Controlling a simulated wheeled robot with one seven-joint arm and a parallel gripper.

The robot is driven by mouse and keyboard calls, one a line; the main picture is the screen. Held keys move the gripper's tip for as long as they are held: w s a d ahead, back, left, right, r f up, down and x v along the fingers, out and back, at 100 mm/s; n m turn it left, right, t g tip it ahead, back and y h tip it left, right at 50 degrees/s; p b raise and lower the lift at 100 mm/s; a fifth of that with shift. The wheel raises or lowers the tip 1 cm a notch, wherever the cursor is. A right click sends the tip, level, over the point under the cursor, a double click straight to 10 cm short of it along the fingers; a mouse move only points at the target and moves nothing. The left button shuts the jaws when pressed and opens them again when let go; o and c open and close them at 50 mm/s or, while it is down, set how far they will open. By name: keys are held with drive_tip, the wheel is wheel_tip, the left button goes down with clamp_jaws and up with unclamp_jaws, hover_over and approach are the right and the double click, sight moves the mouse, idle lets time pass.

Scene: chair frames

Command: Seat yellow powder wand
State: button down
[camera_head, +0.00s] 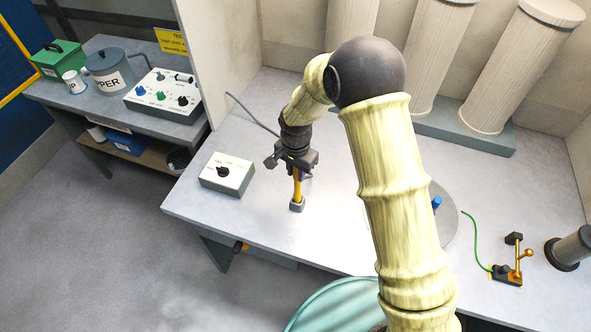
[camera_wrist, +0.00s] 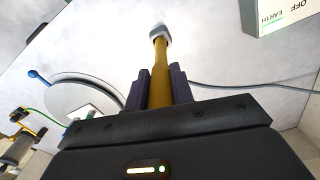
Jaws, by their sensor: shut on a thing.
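My gripper (camera_head: 295,168) is over the middle of the grey table (camera_head: 330,237). It is shut on the yellow powder wand (camera_head: 297,188), which hangs below it nearly upright. In the wrist view the yellow wand (camera_wrist: 160,72) runs out between the two dark fingers of my gripper (camera_wrist: 159,88). A grey block-like piece (camera_head: 297,204) is at the wand's lower end, near the table top. It also shows in the wrist view (camera_wrist: 160,33). I cannot tell whether this end touches the table.
A white control box (camera_head: 228,174) with a black knob stands left of the wand. A round grey plate (camera_head: 447,212) with a blue knob lies to the right, partly behind my arm. A brass clamp (camera_head: 517,262) with a green wire is farther right. Large pale columns (camera_head: 510,65) stand behind.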

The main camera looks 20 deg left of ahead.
sight(296, 180)
drive_tip(key=shift+f+b, duration=1.2)
drive_tip(key=shift+f, duration=0.5)
drive_tip(key=c, duration=1.1)
unclamp_jaws()
drive_tip(key=shift+r, duration=0.1)
wheel_tip(296, 180, up, 17)
drive_tip(key=b, duration=0.4)
drive_tip(key=shift+r, duration=0.1)
